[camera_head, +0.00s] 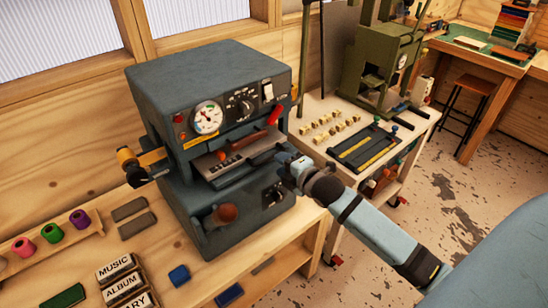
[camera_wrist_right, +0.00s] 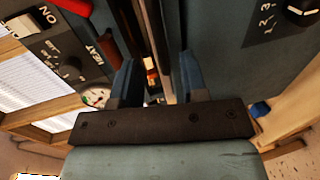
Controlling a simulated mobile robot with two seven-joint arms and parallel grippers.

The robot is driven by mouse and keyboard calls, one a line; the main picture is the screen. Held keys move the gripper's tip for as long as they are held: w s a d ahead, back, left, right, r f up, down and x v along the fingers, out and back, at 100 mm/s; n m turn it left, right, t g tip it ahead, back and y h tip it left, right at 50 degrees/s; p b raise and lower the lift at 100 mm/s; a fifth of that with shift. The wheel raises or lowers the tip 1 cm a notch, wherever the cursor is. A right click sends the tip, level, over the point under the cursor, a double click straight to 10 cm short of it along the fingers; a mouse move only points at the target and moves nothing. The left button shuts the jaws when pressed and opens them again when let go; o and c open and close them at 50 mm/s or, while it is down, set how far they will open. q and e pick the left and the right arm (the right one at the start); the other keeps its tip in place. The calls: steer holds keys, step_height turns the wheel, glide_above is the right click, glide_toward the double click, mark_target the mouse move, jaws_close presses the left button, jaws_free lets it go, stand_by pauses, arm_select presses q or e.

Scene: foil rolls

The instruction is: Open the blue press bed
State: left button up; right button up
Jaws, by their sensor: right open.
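The blue-grey press (camera_head: 215,85) stands on the wooden bench at left. Its bed (camera_head: 235,160) is a flat metal tray in the front opening, with a wooden handle (camera_head: 251,143) above it. My right gripper (camera_head: 286,161) is at the right end of the bed, close to the press front. In the right wrist view, my right gripper (camera_wrist_right: 158,65) is open, with the thin metal edge (camera_wrist_right: 166,45) of the bed area running between its fingers. I cannot tell whether either finger touches it. My left gripper is out of view.
Coloured spools (camera_head: 52,232) and labelled blocks (camera_head: 122,287) lie on the bench. A cart (camera_head: 315,110) with brass pieces stands at right.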

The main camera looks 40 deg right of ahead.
steer(key=shift+x, duration=2.1)
steer(key=shift+c, duration=0.4)
jaws_close()
